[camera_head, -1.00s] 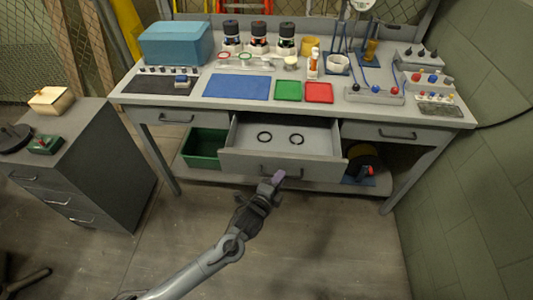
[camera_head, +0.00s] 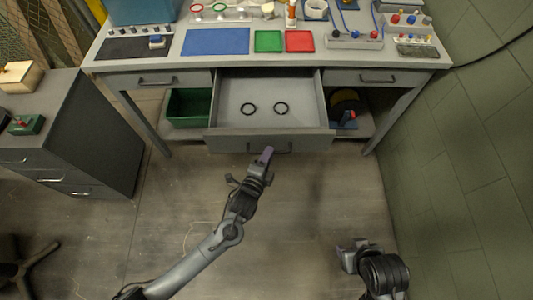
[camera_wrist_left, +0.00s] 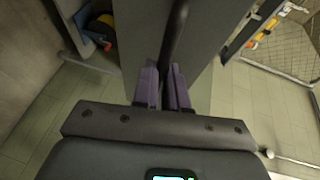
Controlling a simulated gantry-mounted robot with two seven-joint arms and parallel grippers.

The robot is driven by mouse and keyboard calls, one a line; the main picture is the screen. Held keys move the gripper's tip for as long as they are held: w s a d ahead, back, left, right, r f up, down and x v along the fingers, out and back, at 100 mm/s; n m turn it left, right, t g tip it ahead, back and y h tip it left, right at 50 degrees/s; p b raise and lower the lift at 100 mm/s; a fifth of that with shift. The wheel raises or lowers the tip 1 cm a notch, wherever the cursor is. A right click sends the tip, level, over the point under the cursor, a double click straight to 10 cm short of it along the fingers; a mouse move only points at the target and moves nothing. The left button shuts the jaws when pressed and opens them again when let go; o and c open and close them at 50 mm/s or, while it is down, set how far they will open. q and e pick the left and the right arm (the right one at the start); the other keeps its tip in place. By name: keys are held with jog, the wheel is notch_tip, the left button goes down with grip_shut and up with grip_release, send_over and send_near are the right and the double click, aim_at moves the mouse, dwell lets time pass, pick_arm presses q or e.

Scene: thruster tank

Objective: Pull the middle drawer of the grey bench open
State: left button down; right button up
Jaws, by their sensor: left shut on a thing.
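The grey bench (camera_head: 341,64) has its middle drawer (camera_head: 297,104) pulled out, with two dark rings (camera_head: 281,108) lying inside it. My left gripper (camera_head: 267,154) is at the front of this drawer, on its dark handle (camera_head: 285,148). In the left wrist view the purple fingers (camera_wrist_left: 163,85) are closed on both sides of the dark handle bar (camera_wrist_left: 176,35). My right gripper (camera_head: 350,247) is low at the right, apart from the bench; its fingers are too unclear to tell their state.
A green bin (camera_head: 188,108) and a dark, round item with yellow (camera_head: 345,104) sit on the lower shelf. A dark grey cabinet (camera_head: 90,140) stands at the left and a green wall (camera_head: 470,150) at the right. The floor before the drawer is clear.

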pick_arm(q)
jog(key=c, duration=1.2)
grip_release()
jog(key=shift+s, duration=0.1)
jog(key=p+v, duration=0.3)
jog(key=v, duration=0.7)
jog(key=shift+s+r, duration=0.15)
jog(key=shift+s, duration=0.15)
